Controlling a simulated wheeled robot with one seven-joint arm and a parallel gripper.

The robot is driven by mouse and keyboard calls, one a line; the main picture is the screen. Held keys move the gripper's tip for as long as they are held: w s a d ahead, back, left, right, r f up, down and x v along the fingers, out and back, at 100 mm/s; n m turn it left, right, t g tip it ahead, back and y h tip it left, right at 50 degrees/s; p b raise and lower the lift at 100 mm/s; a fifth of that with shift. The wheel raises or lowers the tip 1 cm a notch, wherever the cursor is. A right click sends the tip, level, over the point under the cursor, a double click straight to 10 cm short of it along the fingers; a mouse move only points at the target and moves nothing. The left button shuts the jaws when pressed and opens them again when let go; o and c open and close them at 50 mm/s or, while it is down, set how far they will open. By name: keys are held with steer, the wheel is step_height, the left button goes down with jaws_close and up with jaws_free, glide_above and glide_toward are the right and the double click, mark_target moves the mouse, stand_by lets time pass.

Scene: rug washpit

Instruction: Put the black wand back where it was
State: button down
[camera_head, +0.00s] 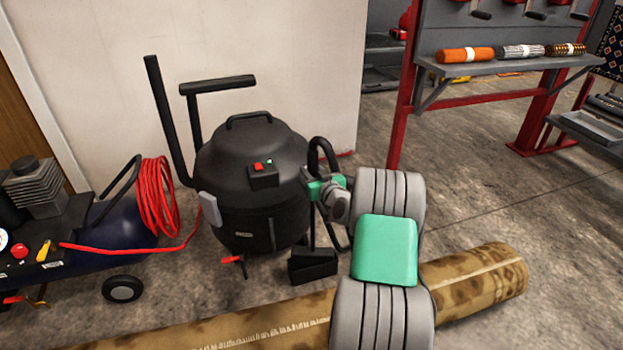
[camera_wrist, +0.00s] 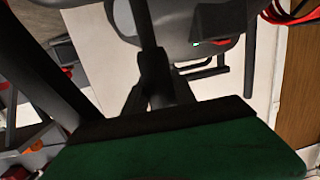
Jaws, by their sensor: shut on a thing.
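The black wand (camera_head: 312,232) stands roughly upright at the right side of the black drum vacuum (camera_head: 250,165). A black curved piece shows above my gripper, and a black boxy foot (camera_head: 312,266) is at floor level below it. My gripper (camera_head: 318,190) is shut on the wand, between these two. In the wrist view a dark shaft, which seems to be the wand (camera_wrist: 145,25), runs up from between my fingers (camera_wrist: 156,78). My fingertips are largely hidden in the head view. I cannot tell whether the foot touches the floor or the wand touches the vacuum.
A blue compressor (camera_head: 110,225) with a coiled red hose (camera_head: 157,200) stands at the left. A rolled patterned rug (camera_head: 480,280) lies across the front, under my arm. A red-framed rack (camera_head: 400,115) with a shelf of small rolls stands behind right. Floor is open at right.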

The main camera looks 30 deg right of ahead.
steer(key=shift+f+b, duration=0.4)
steer(key=shift+f, duration=0.4)
steer(key=shift+f+b, duration=0.2)
steer(key=shift+b, duration=0.1)
steer(key=c, duration=1)
jaws_free()
